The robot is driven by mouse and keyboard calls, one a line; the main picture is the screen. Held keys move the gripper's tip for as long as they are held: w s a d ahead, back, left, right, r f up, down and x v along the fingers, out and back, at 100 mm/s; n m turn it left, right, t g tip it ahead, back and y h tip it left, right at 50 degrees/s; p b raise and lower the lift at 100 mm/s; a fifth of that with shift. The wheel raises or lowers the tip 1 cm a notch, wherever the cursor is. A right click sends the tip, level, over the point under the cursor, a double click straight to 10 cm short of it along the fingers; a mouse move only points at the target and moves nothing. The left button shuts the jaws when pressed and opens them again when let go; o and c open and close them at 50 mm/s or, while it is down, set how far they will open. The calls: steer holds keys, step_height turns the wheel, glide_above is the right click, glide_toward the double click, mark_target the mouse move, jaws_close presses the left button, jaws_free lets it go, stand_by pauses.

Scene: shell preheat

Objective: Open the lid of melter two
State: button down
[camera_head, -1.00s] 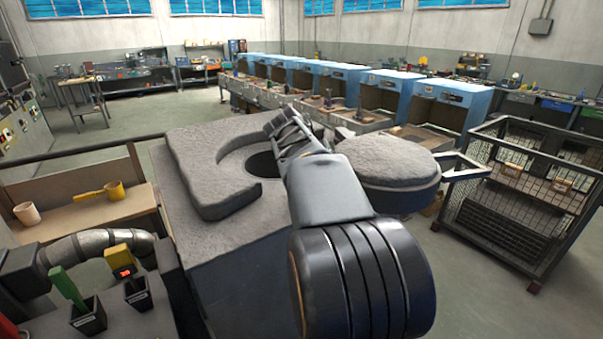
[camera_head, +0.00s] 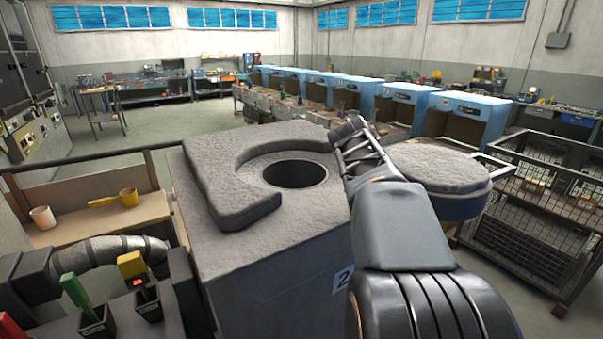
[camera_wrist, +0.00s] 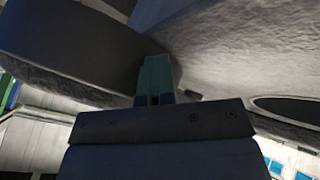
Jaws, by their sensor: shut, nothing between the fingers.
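Melter two (camera_head: 225,240) is the big grey block with a rough top and a "2" label on its side. Its round, dark opening (camera_head: 296,174) is uncovered. The thick round lid (camera_head: 435,165), grey and rough on top, is swung off to the right of the opening, level and beside the block. My gripper (camera_head: 352,128) is between the opening and the lid, near the lid's left edge. In the wrist view its teal fingers (camera_wrist: 155,78) are together and empty, close to the lid's dark curved rim (camera_wrist: 70,45). Whether they touch it I cannot tell.
A wire-mesh cage (camera_head: 530,215) stands close to the lid on the right. A wooden shelf with a yellow ladle (camera_head: 128,197) and a pale cup (camera_head: 43,217) is at the left. Green and yellow levers (camera_head: 75,290) stand in front left. Blue-hooded stations (camera_head: 465,118) line the back.

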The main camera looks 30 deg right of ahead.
steer(key=a, duration=0.2)
steer(key=w+a+b, duration=0.1)
steer(key=a, duration=0.1)
steer(key=shift+w+f, duration=0.1)
steer(key=shift+w, duration=0.05)
steer(key=s+v, duration=0.1)
steer(key=v, duration=0.9)
steer(key=shift+s+d, duration=0.3)
